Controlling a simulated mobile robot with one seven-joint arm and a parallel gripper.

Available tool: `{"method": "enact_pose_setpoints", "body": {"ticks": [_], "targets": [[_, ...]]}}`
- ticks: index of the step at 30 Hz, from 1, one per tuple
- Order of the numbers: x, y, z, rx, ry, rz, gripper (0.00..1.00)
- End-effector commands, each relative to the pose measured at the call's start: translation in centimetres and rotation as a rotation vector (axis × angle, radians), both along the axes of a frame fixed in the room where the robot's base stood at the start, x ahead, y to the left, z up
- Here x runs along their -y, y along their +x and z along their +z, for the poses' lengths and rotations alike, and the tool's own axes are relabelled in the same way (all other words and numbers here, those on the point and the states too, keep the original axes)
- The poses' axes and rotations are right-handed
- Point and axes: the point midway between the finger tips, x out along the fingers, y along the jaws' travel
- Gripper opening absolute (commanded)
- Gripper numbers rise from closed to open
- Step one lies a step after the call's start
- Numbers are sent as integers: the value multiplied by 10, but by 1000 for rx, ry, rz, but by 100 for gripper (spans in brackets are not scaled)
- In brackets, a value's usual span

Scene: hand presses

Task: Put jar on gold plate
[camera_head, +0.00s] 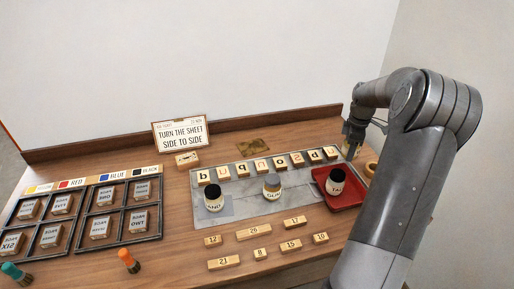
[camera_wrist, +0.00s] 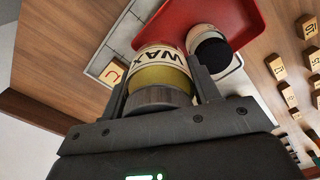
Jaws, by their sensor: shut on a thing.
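A jar labelled WAX (camera_wrist: 160,75), with a yellowish body and a grey lid, is between the two fingers of my gripper (camera_wrist: 160,92) in the wrist view. The gripper is shut on it near the lid. In the head view my gripper (camera_head: 352,140) is at the right end of the table, behind the red tray, and the held jar is small and partly hidden there. A flat gold-brown plate (camera_head: 253,146) lies at the back of the table, right of the sign, and nothing is seen on it. It lies well to the left of my gripper.
A red tray (camera_head: 350,201) holds a black-lidded jar (camera_head: 335,182). Two more jars (camera_head: 213,198) (camera_head: 271,187) stand on the grey mat (camera_head: 240,208) before a row of letter blocks. A sign (camera_head: 181,133) stands left of the plate. Number blocks lie in front.

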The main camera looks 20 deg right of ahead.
Motion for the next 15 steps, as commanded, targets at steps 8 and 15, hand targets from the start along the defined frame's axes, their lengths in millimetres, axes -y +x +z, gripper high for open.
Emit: {"method": "enact_pose_setpoints", "body": {"ticks": [8, 15], "targets": [[-89, 101, -2, -1, -4, 371, 26], [-160, 155, -5, -4, -8, 613, 26]]}}
